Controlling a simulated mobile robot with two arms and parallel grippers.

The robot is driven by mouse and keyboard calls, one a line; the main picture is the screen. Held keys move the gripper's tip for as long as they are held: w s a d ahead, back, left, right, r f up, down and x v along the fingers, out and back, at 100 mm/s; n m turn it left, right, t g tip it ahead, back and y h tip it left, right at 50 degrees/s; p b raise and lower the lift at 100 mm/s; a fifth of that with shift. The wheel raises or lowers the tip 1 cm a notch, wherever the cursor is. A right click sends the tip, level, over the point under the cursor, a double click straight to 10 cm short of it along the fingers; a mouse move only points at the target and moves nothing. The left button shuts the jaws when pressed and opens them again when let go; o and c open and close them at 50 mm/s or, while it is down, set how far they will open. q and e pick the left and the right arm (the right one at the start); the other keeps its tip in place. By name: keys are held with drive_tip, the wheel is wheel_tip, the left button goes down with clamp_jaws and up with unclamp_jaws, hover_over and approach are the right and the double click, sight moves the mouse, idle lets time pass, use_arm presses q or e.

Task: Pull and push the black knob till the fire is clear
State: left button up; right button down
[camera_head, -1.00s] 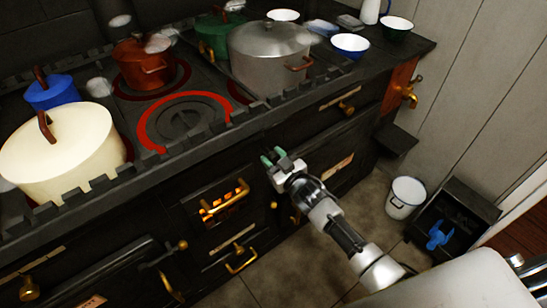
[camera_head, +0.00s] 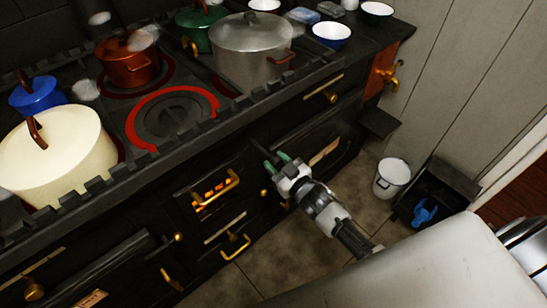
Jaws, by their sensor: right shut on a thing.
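The black stove has a small firebox window (camera_head: 216,188) in its front, with an orange-red glow behind a brass handle. My right gripper (camera_head: 277,163) is at the stove front, to the right of this window and a little above it. Its green-tipped fingers point at the stove and are shut on a small dark thing, most likely the black knob. The knob is mostly hidden by the fingers and hard to tell from the dark front. My left gripper is not in view.
On the stove top stand a cream pot (camera_head: 60,160), a blue pot (camera_head: 38,97), a copper-red pot (camera_head: 135,68) and a large grey pot (camera_head: 250,60). A white bucket (camera_head: 391,178) and a coal box (camera_head: 437,195) stand on the floor at right.

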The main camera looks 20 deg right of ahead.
drive_tip(key=c, duration=0.7)
unclamp_jaws()
drive_tip(key=v, duration=1)
drive_tip(key=shift+s+d, duration=0.2)
drive_tip(key=shift+s, duration=0.15)
drive_tip(key=shift+c, duration=0.4)
